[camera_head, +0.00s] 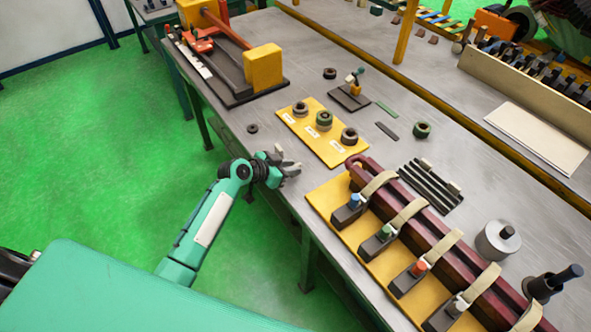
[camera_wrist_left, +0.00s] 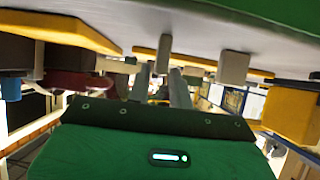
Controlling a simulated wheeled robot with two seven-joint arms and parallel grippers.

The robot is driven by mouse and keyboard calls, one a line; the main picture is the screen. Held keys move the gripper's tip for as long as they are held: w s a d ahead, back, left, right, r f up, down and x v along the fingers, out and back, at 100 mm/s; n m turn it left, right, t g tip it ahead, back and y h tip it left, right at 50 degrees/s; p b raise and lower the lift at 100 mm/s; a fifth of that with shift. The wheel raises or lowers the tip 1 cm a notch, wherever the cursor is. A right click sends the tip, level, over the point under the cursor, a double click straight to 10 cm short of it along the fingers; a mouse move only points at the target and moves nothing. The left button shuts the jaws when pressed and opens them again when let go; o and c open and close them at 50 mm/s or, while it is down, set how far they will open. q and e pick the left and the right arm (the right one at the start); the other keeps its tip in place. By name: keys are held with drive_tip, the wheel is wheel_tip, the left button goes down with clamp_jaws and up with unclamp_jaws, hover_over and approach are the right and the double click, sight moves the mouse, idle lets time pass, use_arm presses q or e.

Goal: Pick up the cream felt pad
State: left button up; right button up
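A flat cream sheet (camera_head: 537,138) lies at the right of the bench in the head view, in front of a long cream rack wall. I cannot tell for certain which of these is the felt pad. My left gripper (camera_head: 288,165) is at the bench's left edge, beside the yellow plate, far from all of them. Its fingers are apart and empty. The left wrist view shows its grey fingers (camera_wrist_left: 161,85). My right gripper is out of view.
A yellow plate with several dark rings (camera_head: 307,122) is just beyond my left gripper. A maroon rail (camera_head: 447,235) with cream straps and clamps fills the near bench. A yellow post (camera_head: 405,35) and long bar stand farther back.

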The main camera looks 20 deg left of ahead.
use_arm(q)
clamp_jaws()
